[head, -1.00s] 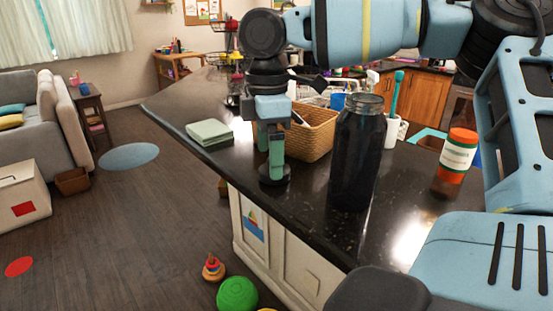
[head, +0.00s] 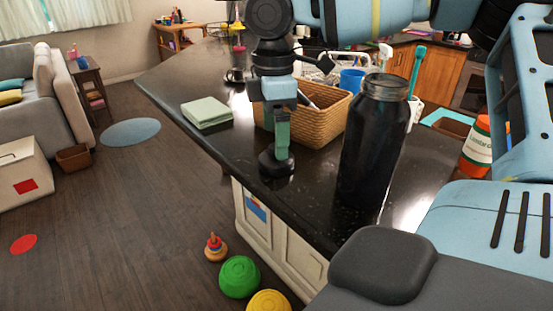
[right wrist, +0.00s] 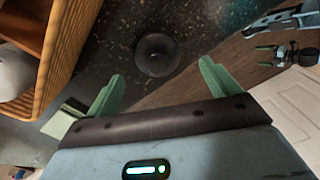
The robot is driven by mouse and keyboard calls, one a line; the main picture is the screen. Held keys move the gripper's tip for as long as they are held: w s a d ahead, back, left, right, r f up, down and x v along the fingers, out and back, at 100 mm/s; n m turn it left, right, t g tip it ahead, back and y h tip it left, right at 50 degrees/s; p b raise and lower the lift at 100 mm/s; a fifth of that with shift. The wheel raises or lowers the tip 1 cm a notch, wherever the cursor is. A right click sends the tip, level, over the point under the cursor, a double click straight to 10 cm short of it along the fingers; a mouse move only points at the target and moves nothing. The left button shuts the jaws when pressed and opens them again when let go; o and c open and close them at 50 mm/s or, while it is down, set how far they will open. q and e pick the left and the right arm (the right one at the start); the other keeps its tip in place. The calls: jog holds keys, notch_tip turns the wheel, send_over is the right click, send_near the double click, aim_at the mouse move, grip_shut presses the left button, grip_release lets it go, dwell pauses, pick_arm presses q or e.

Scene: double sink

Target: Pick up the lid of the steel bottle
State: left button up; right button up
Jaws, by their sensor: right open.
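The black round lid (head: 277,164) lies on the dark counter near its front edge, apart from the bottle. It also shows in the right wrist view (right wrist: 158,54) as a dark disc with a raised middle. The steel bottle (head: 372,150) stands upright and uncapped to the right of the lid, dark with a bare neck. My right gripper (head: 278,146) points down over the lid. In the right wrist view its green fingers (right wrist: 162,72) are apart, with nothing between them, the lid showing beyond the tips. What seems to be my left arm shows small at the right wrist view's right edge, its jaws unclear.
A wicker basket (head: 318,120) stands close behind my right gripper and the bottle. A folded green cloth (head: 207,112) lies to the left. An orange pill bottle (head: 478,148) stands at the right. Toys lie on the floor below the counter edge.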

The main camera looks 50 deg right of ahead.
aim_at(268, 164)
jog(key=shift+d+f, duration=0.15)
jog(key=shift+f, duration=1.25)
jog(key=shift+d+f, duration=0.1)
jog(key=shift+f, duration=1.25)
pick_arm(q)
jog(key=shift+w+r, duration=0.35)
jog(key=shift+w, duration=0.1)
pick_arm(e)
jog(key=c, duration=1.1)
pick_arm(q)
jog(key=shift+s, duration=0.25)
